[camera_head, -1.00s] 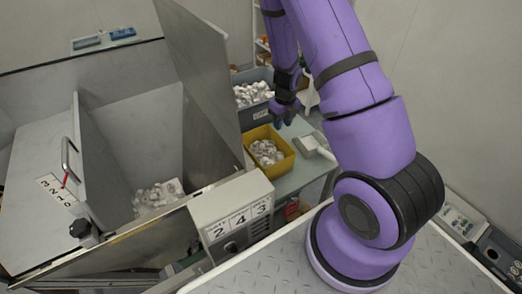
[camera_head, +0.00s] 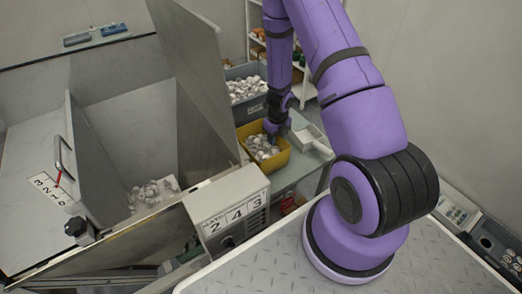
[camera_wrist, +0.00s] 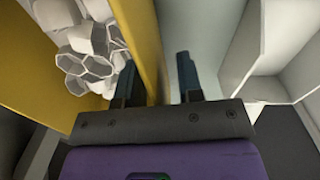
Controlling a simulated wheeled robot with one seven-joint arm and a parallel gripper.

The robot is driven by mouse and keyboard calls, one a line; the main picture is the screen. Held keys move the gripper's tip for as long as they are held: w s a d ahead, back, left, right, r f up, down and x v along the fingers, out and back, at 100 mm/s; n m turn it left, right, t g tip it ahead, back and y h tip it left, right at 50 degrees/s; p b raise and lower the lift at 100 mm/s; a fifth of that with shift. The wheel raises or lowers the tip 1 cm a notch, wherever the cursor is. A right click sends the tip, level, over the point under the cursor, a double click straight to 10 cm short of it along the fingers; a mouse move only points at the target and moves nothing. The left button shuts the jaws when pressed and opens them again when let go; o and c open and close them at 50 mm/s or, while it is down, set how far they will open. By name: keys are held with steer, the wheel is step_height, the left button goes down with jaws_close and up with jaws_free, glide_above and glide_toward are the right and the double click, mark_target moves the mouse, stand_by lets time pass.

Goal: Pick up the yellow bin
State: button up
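The yellow bin (camera_head: 275,167) stands on the small side table and holds several whitish caps (camera_head: 260,147). My gripper (camera_head: 272,134) is at its right rear rim. In the wrist view, the bin's yellow wall (camera_wrist: 147,45) stands between the two fingers of my gripper (camera_wrist: 159,82). The left finger is inside the bin beside the caps (camera_wrist: 88,55), and the right finger is outside. The fingers are apart, with a visible gap between the wall and the right finger.
A grey bin (camera_head: 228,73) full of caps stands behind the yellow bin. A white scoop-like tray (camera_head: 309,138) lies close to its right. A grey metal hopper (camera_head: 130,120) with a tall panel (camera_head: 195,70) is on the left. A control box (camera_head: 228,208) is in front.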

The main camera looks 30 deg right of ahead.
jaws_close()
stand_by(0.4)
